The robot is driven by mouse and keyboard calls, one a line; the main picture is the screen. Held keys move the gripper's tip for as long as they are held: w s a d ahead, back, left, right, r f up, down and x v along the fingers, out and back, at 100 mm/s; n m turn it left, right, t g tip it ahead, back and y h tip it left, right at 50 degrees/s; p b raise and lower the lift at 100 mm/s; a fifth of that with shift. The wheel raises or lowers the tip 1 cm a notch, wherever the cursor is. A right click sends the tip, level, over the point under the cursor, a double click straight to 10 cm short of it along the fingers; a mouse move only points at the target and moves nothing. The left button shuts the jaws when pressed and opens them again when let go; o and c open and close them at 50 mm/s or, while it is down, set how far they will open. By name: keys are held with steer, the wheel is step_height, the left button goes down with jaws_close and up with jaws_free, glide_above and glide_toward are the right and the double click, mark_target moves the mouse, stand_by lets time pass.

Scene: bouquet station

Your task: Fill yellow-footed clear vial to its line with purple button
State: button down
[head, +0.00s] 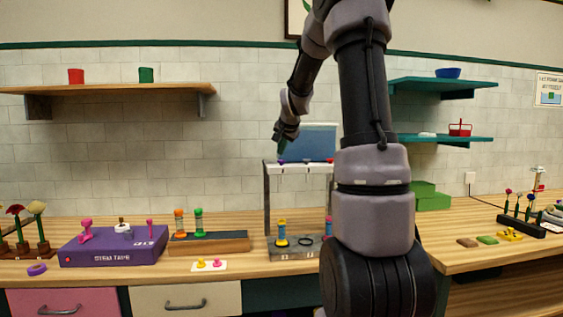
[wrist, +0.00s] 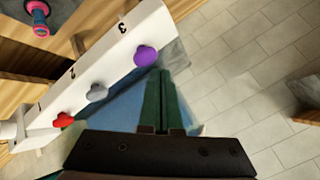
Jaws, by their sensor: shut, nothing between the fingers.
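The purple button (wrist: 146,56) sits beside the number 3 on the dispenser's white bar (wrist: 100,70); it also shows in the head view (head: 281,161). My gripper (wrist: 161,76) is shut and empty, its green fingertips just right of the purple button in the wrist view. I cannot tell whether they touch it. In the head view my gripper (head: 283,147) is just above the bar's left end. A yellow-footed vial (head: 281,232) stands upright on the grey dispenser base (head: 290,253), below that end. Its middle looks blue; its line and fill level are too small to tell.
Grey (wrist: 97,92) and red (wrist: 65,119) buttons share the bar. A blue tank (head: 318,140) stands behind it. A pink-and-blue vial (head: 328,226) stands at the base's right side. A purple stem-tape box (head: 115,246) and a wooden rack (head: 215,243) are to the left.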

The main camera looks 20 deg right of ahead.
steer(key=shift+r, duration=2.45)
steer(key=s+a+f+n+y, duration=0.1)
steer(key=s+a, duration=0.5)
steer(key=s, duration=0.6)
steer(key=s+a+n+g+y, duration=0.1)
steer(key=s+a+n, duration=0.2)
steer(key=s, duration=0.9)
steer(key=s+a+f+n+y, duration=0.1)
steer(key=s+a+n, duration=0.2)
steer(key=s+a, duration=0.6)
steer(key=s, duration=0.2)
steer(key=shift+s+f+g+y, duration=0.3)
steer(key=shift+s+g, duration=0.1)
steer(key=shift+d, duration=0.1)
